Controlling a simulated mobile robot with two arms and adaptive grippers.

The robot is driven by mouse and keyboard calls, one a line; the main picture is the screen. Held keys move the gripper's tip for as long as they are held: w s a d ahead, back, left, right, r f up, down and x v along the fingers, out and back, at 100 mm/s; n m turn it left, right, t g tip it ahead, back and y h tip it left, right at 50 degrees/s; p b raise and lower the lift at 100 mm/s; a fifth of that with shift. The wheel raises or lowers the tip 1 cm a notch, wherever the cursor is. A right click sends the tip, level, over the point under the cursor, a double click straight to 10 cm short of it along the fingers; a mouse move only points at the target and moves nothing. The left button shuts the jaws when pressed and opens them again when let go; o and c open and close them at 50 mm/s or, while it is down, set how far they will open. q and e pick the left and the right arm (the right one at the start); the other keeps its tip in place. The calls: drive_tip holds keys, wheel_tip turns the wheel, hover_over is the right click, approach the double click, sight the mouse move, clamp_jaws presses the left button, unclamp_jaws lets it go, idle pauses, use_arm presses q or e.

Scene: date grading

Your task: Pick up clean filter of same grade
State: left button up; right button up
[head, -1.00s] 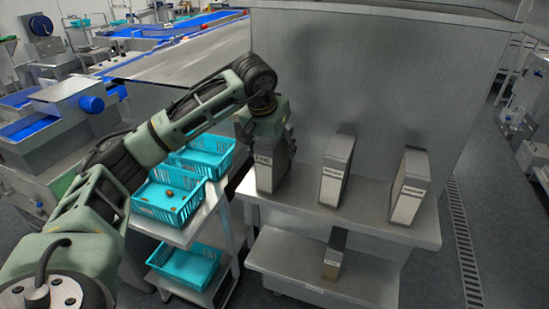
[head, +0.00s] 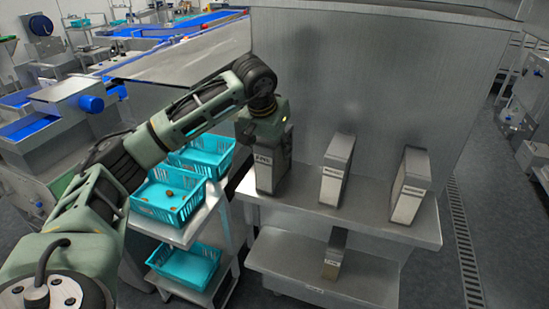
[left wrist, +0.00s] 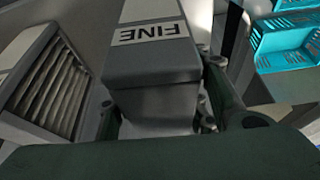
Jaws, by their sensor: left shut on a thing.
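Several grey box-shaped filters stand on a metal shelf (head: 375,222). The leftmost filter (head: 266,175) is under my left gripper (head: 268,132). In the left wrist view this filter (left wrist: 153,60) carries a label reading FINE, and the fingers lie on both sides of it, shut on it. In the head view the fingertips are hard to make out. A middle filter (head: 336,172) and a right filter (head: 409,187) stand apart from it; their labels are too small to read. Another filter (head: 336,255) stands on the lower shelf (head: 310,275). My right gripper is not in view.
Teal baskets, one with a few dates (head: 165,200), sit on a cart (head: 205,215) left of the shelf. A tall metal panel (head: 400,80) rises behind the filters. Open floor and a drain grate (head: 462,240) lie to the right.

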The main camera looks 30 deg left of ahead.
use_arm(q)
drive_tip(key=c, duration=0.5)
drive_tip(key=shift+o, duration=0.2)
drive_tip(key=shift+r, duration=0.15)
